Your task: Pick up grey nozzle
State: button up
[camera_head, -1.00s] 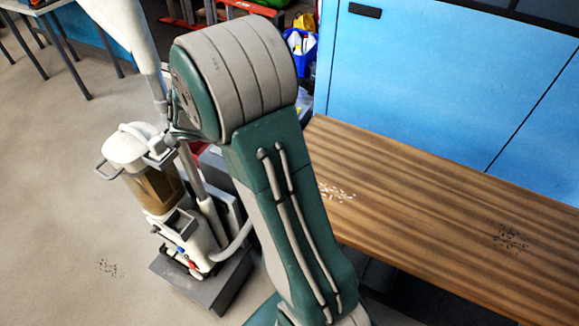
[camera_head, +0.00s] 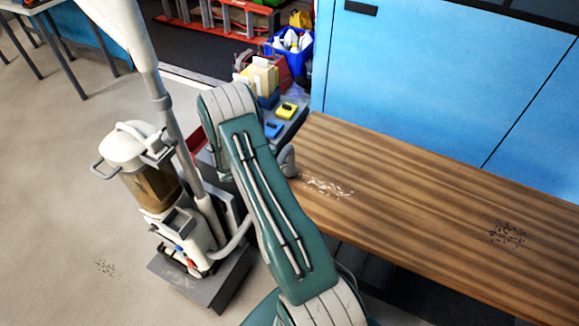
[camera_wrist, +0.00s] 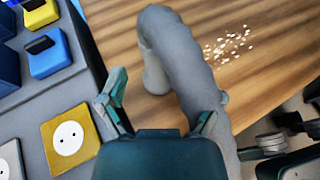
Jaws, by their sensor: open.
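The grey nozzle (camera_wrist: 180,50), a thick bent tube, fills the middle of the wrist view. It stands by the edge of the wooden bench and runs down past the right finger. My gripper (camera_wrist: 160,102) is open, its dark teal fingers spread close to the nozzle, with the tube between and beyond them. I cannot tell whether they touch it. In the head view a small part of the grey nozzle (camera_head: 287,161) shows to the right of my arm, at the bench's left end. My gripper is hidden behind my arm there.
The wooden bench (camera_head: 420,205) holds white crumbs (camera_head: 328,187) and dark crumbs (camera_head: 507,233). A grey shelf beside it holds a blue block (camera_wrist: 48,52) and a yellow plate (camera_wrist: 68,135). A white vacuum machine (camera_head: 152,190) stands left of my arm. Open floor lies at far left.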

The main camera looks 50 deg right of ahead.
aim_at(287, 153)
jog(key=x, duration=0.5)
jog(key=shift+w+d+r, duration=0.15)
jog(key=shift+w+d, duration=0.15)
jog(key=shift+d, duration=0.05)
jog(key=shift+a, duration=0.1)
grip_shut()
